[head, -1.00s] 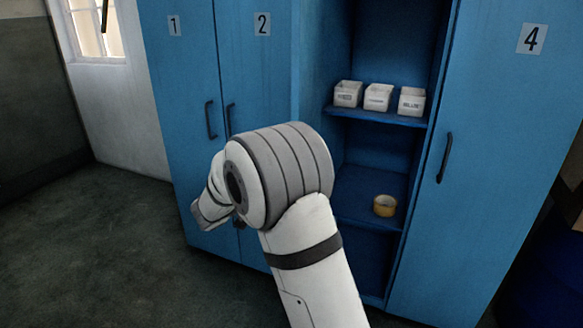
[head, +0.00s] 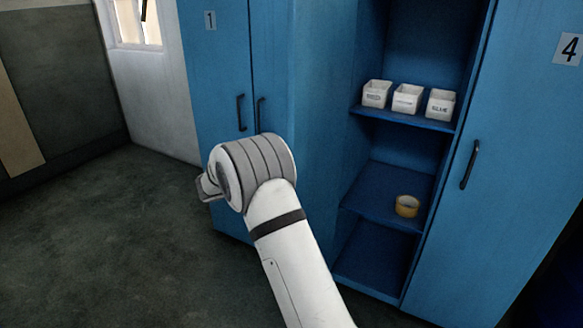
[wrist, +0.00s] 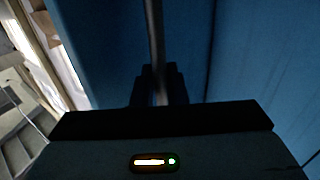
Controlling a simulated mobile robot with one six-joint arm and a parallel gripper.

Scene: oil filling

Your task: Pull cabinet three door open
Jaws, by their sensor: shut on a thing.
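Cabinet three stands open between the doors numbered 1 and 4, showing its blue shelves (head: 385,188). A blue panel left of the opening looks like its door (head: 322,90), swung out to the left; its number is not visible. In the wrist view, my gripper (wrist: 158,86) is shut on a dark vertical bar handle (wrist: 154,35) in front of a blue panel. In the head view, my wrist and arm cover the lower part of that panel, and the fingers and held handle are hidden.
The door numbered 1 (head: 222,75) and the door numbered 4 (head: 520,150) are shut, with dark handles. White boxes (head: 408,98) stand on the upper shelf and a yellow tape roll (head: 407,206) lies lower. The floor (head: 110,230) at left is clear.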

